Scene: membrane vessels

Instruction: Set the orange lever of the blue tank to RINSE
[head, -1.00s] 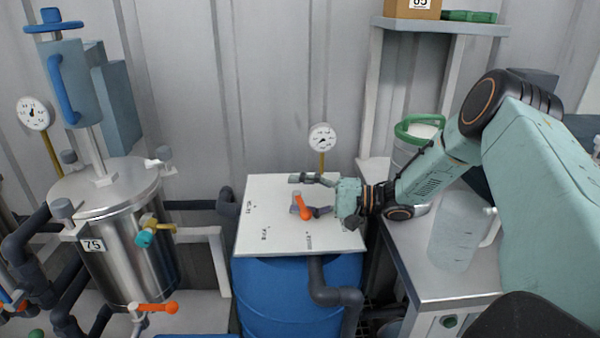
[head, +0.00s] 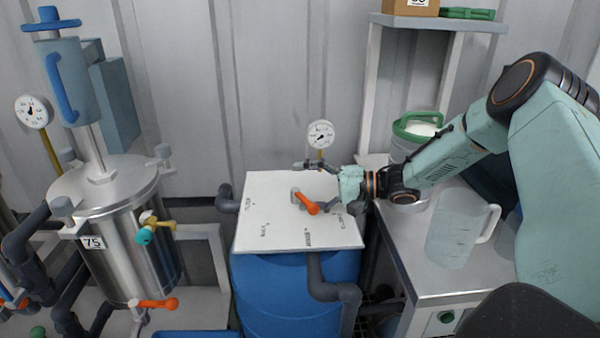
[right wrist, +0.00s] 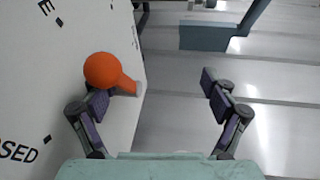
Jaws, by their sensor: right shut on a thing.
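The blue tank (head: 290,295) stands at the centre with a white labelled top plate (head: 262,190). Its orange lever (head: 308,203) sits on the plate, its knob pointing to the lower right, between the front mark and the right-hand mark. The labels are too small to read surely in the head view. In the right wrist view the orange knob (right wrist: 103,70) is against the left finger; the right finger stands clear. My left gripper is not in view.
A pressure gauge (head: 320,134) rises behind the plate. A steel vessel (head: 130,235) with another orange-handled valve (head: 158,304) stands at left. A bench at right holds a clear jug (head: 455,235) and a green-lidded container (head: 416,128). A grey pipe (head: 330,285) runs down the tank's front.

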